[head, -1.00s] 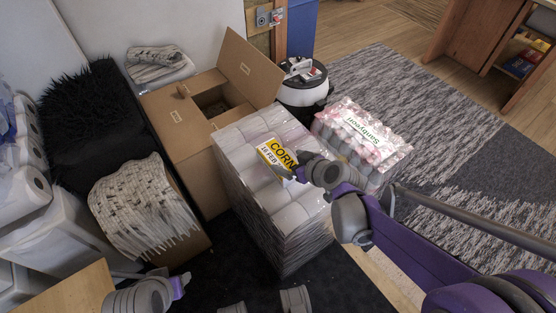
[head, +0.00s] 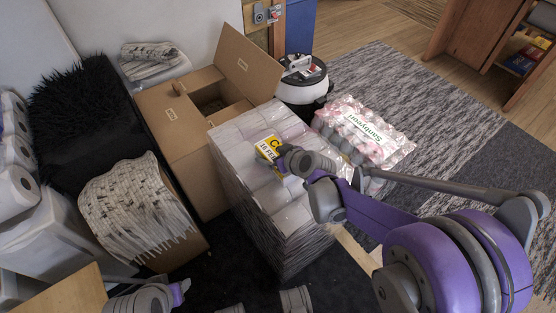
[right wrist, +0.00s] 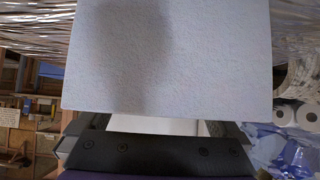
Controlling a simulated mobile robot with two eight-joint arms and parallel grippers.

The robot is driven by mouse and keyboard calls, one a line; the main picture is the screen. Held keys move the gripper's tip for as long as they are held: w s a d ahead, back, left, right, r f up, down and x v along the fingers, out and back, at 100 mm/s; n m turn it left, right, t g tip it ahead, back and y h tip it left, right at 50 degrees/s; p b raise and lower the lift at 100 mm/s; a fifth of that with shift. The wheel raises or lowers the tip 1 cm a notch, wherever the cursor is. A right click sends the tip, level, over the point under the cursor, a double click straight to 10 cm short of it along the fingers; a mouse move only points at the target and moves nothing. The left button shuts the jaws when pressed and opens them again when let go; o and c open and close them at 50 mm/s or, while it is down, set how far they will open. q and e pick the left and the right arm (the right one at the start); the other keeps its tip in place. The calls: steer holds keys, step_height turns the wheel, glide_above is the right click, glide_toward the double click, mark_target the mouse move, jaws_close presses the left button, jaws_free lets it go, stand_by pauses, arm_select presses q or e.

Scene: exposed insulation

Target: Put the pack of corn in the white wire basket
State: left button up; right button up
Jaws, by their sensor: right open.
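The pack of corn (head: 268,149) is a small yellow and white pack. It lies on top of a tall wrapped stack of white rolls (head: 245,135). My right gripper (head: 281,160) is open at the pack's right side and hides part of its lettering. I cannot tell if they touch. In the right wrist view, a pale flat surface (right wrist: 190,60) fills the middle, close to my right gripper (right wrist: 158,128); I cannot tell what it is. Part of my left arm shows at the bottom left of the head view, without its gripper. No white wire basket shows.
An open cardboard box (head: 180,110) stands left of the stack. A pink and white wrapped pack (head: 365,132) lies to its right. A black and white canister (head: 302,82) stands behind. Black shaggy fabric (head: 85,120) and a white woven rug (head: 135,210) are at the left.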

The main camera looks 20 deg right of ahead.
jaws_close()
stand_by(0.3)
steer(key=shift+r, duration=0.1)
